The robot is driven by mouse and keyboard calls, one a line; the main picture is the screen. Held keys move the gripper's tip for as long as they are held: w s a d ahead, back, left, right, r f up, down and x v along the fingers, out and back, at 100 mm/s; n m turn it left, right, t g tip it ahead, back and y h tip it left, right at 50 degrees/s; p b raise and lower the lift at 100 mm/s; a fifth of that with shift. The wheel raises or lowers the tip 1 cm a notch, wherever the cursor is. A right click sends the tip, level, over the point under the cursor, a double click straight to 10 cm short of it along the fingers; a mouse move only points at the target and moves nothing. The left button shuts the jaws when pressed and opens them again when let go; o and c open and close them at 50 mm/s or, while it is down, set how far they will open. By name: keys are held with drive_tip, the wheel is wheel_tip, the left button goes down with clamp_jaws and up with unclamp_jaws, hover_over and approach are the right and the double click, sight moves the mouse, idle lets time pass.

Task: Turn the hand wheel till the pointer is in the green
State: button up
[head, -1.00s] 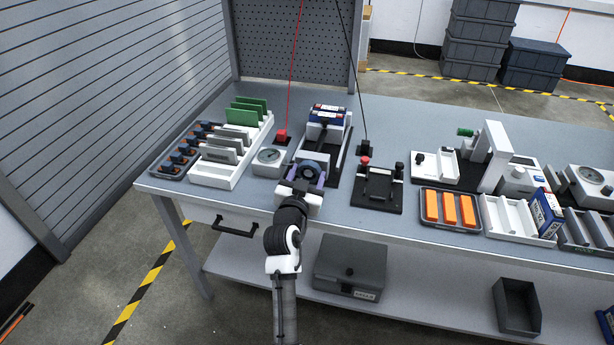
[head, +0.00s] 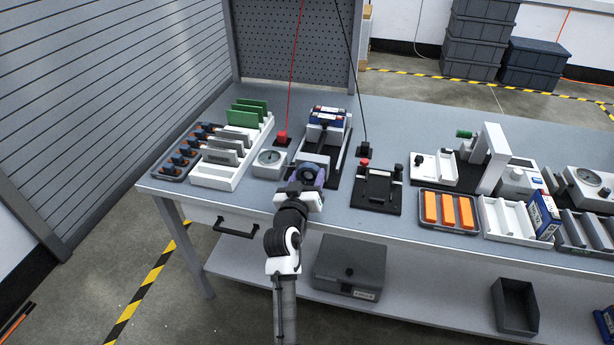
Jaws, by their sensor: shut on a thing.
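A small pale box with a round dial (head: 269,158) stands just left of the wheel. The dial's pointer and any green zone are too small to read.
A black-railed fixture with blue-and-white boxes (head: 326,119) stands behind the wheel. A black fixture with a red knob (head: 377,188) is to the right. A white rack with green and grey boards (head: 222,176) is to the left. A second dial (head: 589,177) is at far right.

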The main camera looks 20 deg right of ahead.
drive_tip(key=shift+n+p, duration=0.35)
drive_tip(key=shift+n, duration=0.75)
drive_tip(key=o, duration=1)
drive_tip(key=b+v, duration=0.4)
drive_tip(key=v, duration=1)
